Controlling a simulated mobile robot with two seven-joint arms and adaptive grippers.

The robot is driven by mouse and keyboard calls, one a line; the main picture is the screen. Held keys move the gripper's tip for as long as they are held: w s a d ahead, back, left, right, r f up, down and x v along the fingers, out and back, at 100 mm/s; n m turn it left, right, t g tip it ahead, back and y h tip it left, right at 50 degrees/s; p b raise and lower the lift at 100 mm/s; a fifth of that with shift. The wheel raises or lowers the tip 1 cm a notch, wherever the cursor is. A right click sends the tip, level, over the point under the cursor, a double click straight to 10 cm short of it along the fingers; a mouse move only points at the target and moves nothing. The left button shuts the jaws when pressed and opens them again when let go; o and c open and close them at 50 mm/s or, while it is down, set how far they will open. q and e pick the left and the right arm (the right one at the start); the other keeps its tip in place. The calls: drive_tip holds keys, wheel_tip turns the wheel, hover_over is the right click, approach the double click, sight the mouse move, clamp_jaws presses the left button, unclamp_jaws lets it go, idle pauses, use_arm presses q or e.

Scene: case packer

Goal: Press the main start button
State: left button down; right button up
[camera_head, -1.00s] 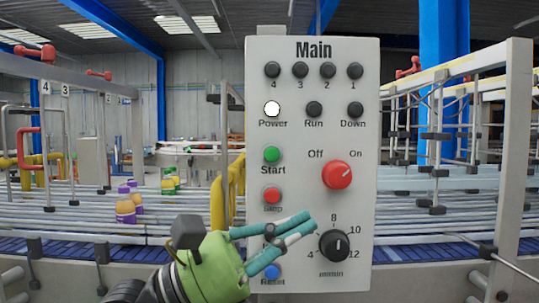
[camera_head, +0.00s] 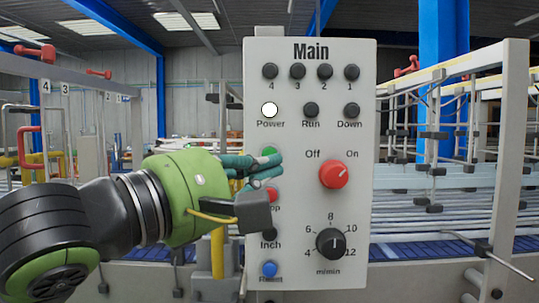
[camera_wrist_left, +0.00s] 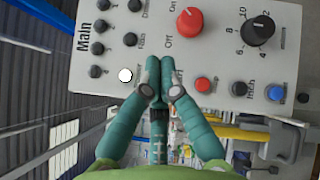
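The grey Main control panel (camera_head: 300,215) stands upright in front of me. Its green Start button (camera_head: 269,152) is partly covered by my left gripper (camera_head: 276,162), which comes in from the left. The gripper's teal fingertips are at the button; I cannot tell whether they touch it. In the left wrist view the fingers (camera_wrist_left: 160,70) are drawn together with nothing between them, and they hide the button and most of the Start label. My right gripper is not in view.
The blue Reset button (camera_head: 269,268) is near the panel's bottom. Conveyor rails and a white frame post (camera_head: 512,150) stand behind and right.

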use_arm(q)
drive_tip(key=w+p, duration=0.3)
drive_tip(key=w, duration=0.5)
drive_tip(key=shift+w, duration=0.35)
drive_tip(key=shift+w, duration=0.1)
idle(1.1)
drive_tip(key=shift+w, duration=0.35)
